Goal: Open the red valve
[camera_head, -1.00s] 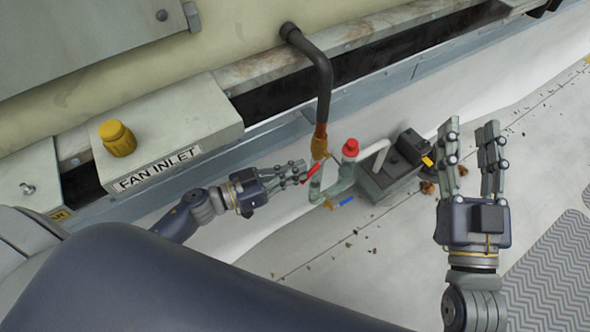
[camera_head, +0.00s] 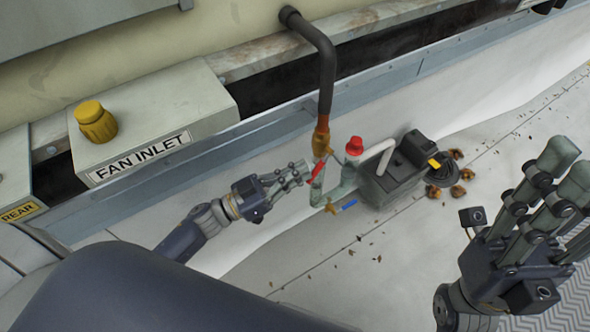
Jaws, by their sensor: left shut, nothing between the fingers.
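The red valve handle (camera_head: 317,170) is a small lever on the pipe assembly (camera_head: 319,192) below a dark bent pipe (camera_head: 327,75) with an orange-brown lower end. My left gripper (camera_head: 303,170) is shut and empty, with its fingertips just left of the red handle. Whether they touch it I cannot tell. A blue handle (camera_head: 349,204) sits lower on the same pipework, and a red cap (camera_head: 354,146) stands to the right. My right gripper (camera_head: 568,168) is raised at the right edge, away from the valve; its fingers look apart with nothing between them.
A dark pump-like unit (camera_head: 392,182) stands right of the valve. The FAN INLET box (camera_head: 180,105) with a yellow knob (camera_head: 95,122) is at left. A grey metal ledge (camera_head: 270,133) runs behind the pipework. The pale floor (camera_head: 400,250) in front is mostly bare, with scattered leaves.

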